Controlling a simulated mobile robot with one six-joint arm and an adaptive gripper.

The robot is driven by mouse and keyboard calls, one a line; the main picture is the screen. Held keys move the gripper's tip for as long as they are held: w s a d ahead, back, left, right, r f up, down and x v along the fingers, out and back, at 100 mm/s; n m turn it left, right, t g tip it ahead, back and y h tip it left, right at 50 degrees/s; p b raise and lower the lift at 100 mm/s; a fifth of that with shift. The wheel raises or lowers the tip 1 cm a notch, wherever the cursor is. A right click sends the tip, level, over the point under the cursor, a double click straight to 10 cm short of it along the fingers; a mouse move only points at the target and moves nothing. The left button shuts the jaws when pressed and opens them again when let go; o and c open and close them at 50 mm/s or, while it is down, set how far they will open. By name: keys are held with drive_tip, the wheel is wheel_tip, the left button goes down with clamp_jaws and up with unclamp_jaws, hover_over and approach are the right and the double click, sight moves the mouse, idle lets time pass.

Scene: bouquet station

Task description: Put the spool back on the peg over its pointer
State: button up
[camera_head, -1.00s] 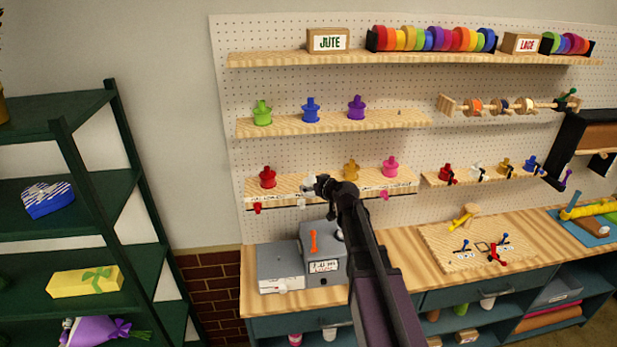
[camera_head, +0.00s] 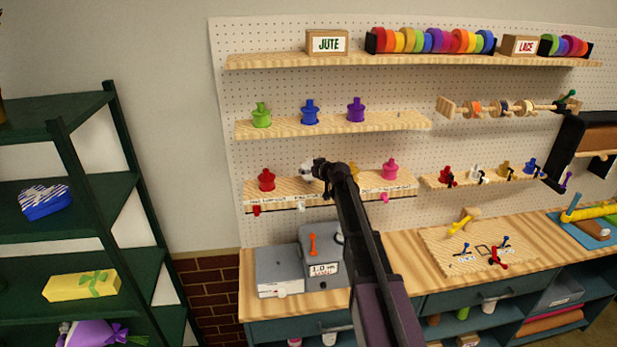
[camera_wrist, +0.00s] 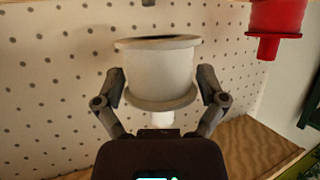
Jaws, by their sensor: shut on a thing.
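The white spool (camera_head: 306,172) is in my gripper (camera_head: 318,170), just above the middle shelf, between the red spool and the yellow one. In the wrist view, my gripper (camera_wrist: 162,92) has one finger on each side of the white spool (camera_wrist: 160,72). That view looks upside down, with the spool's hollow end up and its narrow neck towards my palm. A white pointer (camera_head: 302,208) hangs at the shelf's front edge below the spool. The peg is hidden.
The red spool (camera_head: 266,180) stands left on the shelf (camera_head: 285,187); it also shows in the wrist view (camera_wrist: 278,18). The yellow spool (camera_head: 353,171), partly behind my arm, and the pink spool (camera_head: 390,169) stand right. Green, blue and purple spools stand on the shelf above.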

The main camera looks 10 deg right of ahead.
sight(310, 175)
drive_tip(key=shift+w, duration=0.6)
wheel_tip(310, 175, down, 4)
drive_tip(key=b, duration=0.3)
drive_tip(key=shift+r+b, duration=0.15)
drive_tip(key=shift+b, duration=0.2)
drive_tip(key=o, duration=0.9)
drive_tip(key=shift+o, duration=0.2)
drive_tip(key=shift+r, duration=0.15)
drive_tip(key=p+v, duration=0.4)
drive_tip(key=v, duration=0.8)
drive_tip(key=shift+d+p, duration=0.15)
drive_tip(key=shift+p, duration=0.15)
